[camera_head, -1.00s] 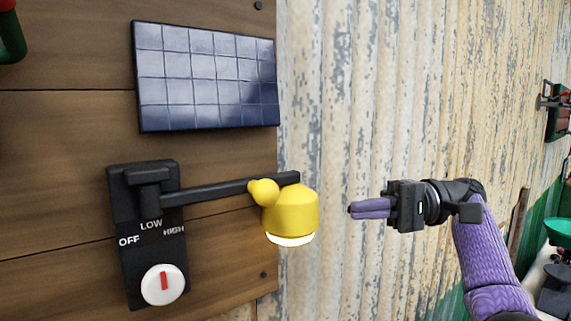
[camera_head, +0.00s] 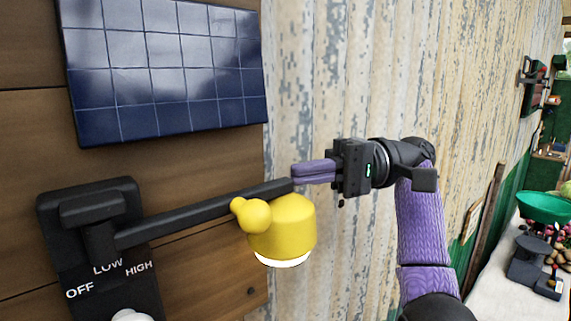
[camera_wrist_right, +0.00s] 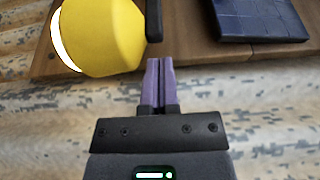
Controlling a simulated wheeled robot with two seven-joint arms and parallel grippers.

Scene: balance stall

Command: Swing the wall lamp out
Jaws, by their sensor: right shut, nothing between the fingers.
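The wall lamp has a yellow shade (camera_head: 284,228) with a lit white underside and a round yellow knob (camera_head: 252,215). It hangs from a black arm (camera_head: 190,217) that reaches right from a black wall plate (camera_head: 62,235) marked OFF, LOW and HIGH. My right gripper (camera_head: 296,172) is shut and empty, its purple fingertips beside the arm's outer end, just above the shade. I cannot tell whether they touch. In the right wrist view, the shut fingers (camera_wrist_right: 157,62) point between the yellow shade (camera_wrist_right: 100,35) and the dark panel. My left gripper is not in view.
A dark blue tiled panel (camera_head: 165,65) is fixed to the wooden boards above the lamp. A white dial (camera_head: 132,315) is cut off at the bottom. Peeling corrugated wall (camera_head: 350,80) lies behind my right arm. A green bowl scale (camera_head: 545,207) stands on a far-right counter.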

